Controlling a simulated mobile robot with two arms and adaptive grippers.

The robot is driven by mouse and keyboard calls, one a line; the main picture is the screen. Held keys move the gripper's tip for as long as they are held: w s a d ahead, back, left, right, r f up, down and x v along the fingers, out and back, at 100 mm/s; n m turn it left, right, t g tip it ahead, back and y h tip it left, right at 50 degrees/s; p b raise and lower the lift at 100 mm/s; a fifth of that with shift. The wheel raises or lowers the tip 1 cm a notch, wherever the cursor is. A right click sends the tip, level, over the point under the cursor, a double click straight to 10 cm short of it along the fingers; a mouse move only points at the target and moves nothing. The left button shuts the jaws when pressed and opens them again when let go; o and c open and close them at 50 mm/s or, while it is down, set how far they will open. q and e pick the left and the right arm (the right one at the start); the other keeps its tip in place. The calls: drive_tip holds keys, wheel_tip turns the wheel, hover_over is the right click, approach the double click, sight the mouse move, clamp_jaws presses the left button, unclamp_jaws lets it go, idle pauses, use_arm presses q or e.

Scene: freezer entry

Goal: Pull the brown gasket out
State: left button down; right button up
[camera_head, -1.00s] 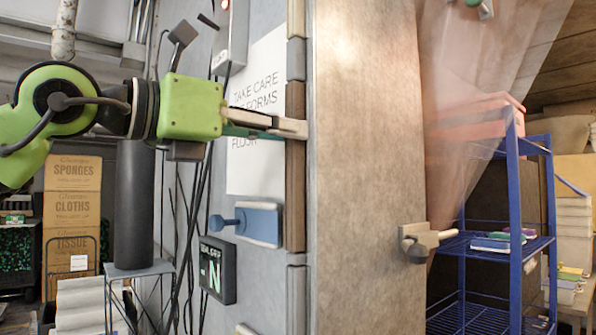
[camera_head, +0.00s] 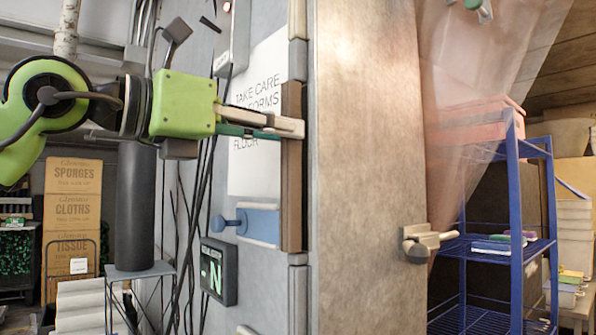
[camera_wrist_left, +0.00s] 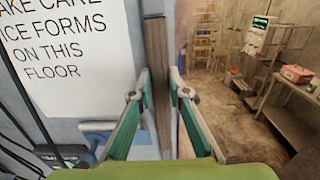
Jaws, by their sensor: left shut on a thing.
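The brown gasket (camera_head: 291,200) is a long upright strip on the edge of the grey door or panel, between a grey piece above and one below. It stands slightly left of the line of those grey pieces. My left gripper (camera_head: 290,128) comes in from the left and is shut on the gasket's upper part. In the left wrist view, the gasket (camera_wrist_left: 157,50) runs upright between the two green-backed fingers (camera_wrist_left: 160,78).
A blue handle or latch (camera_head: 258,223) sits left of the gasket, above a lit display (camera_head: 217,271). A blue shelf rack (camera_head: 516,210) stands farther right. Dark cables hang below my left arm.

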use_arm(q)
drive_tip(key=shift+s+a+b, duration=0.35)
drive_tip(key=shift+a+b, duration=0.05)
drive_tip(key=shift+a, duration=0.2)
idle(0.9)
drive_tip(key=shift+b+v, duration=0.6)
drive_tip(key=shift+v, duration=2.2)
